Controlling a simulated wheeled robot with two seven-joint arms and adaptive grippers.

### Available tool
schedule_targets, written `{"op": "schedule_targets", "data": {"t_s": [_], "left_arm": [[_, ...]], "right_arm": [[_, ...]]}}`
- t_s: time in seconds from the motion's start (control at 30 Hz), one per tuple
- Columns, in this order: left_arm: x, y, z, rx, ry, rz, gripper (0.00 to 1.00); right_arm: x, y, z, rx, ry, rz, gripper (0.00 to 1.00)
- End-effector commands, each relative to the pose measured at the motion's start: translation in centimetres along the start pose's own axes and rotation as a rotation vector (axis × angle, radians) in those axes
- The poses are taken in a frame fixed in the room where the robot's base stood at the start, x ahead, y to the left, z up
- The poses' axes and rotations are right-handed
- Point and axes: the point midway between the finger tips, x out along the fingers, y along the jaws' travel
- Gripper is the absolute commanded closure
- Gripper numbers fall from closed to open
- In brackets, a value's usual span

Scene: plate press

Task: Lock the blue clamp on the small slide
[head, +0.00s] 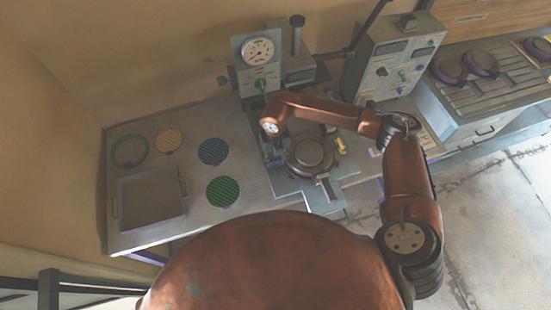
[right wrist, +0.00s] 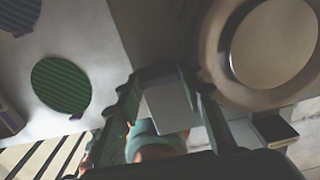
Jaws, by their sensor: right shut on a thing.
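My right arm reaches in from the right across the bench. Its gripper (head: 277,157) is at the left side of the press's small slide, beside a round dark plate mould (head: 310,153). In the right wrist view the two green-grey fingers (right wrist: 165,108) are shut on a small pale grey-blue block (right wrist: 168,102), which looks like the handle of the blue clamp. The rest of the clamp is hidden by my gripper and wrist, and I cannot tell its lock position. A round part (right wrist: 268,45) lies close to the right of the fingers. My left gripper is out of view.
A gauge panel (head: 258,55) stands behind my gripper. A control box (head: 395,60) is at the back right. Left on the bench are a grey tray (head: 150,197), a green disc (head: 222,191), a blue disc (head: 213,151) and an orange disc (head: 169,140).

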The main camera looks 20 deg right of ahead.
Motion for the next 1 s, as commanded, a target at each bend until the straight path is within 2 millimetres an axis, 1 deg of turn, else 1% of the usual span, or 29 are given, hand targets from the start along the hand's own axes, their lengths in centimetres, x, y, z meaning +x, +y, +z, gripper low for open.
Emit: {"op": "schedule_targets", "data": {"t_s": [0.2,0.23,0.47,0.87,1.0], "left_arm": [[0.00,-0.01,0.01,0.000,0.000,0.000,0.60],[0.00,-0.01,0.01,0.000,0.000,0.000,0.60],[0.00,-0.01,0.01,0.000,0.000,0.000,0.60],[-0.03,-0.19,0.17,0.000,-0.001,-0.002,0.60],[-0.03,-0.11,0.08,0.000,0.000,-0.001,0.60]], "right_arm": [[0.01,-0.01,0.02,0.003,0.000,0.000,0.90],[0.01,-0.02,0.02,0.003,0.000,0.000,0.64],[0.01,-0.01,0.02,0.001,0.000,0.000,0.48],[0.00,-0.02,0.03,0.000,0.000,0.000,0.48],[-0.01,-0.04,0.04,-0.028,-0.001,-0.001,0.48]]}}
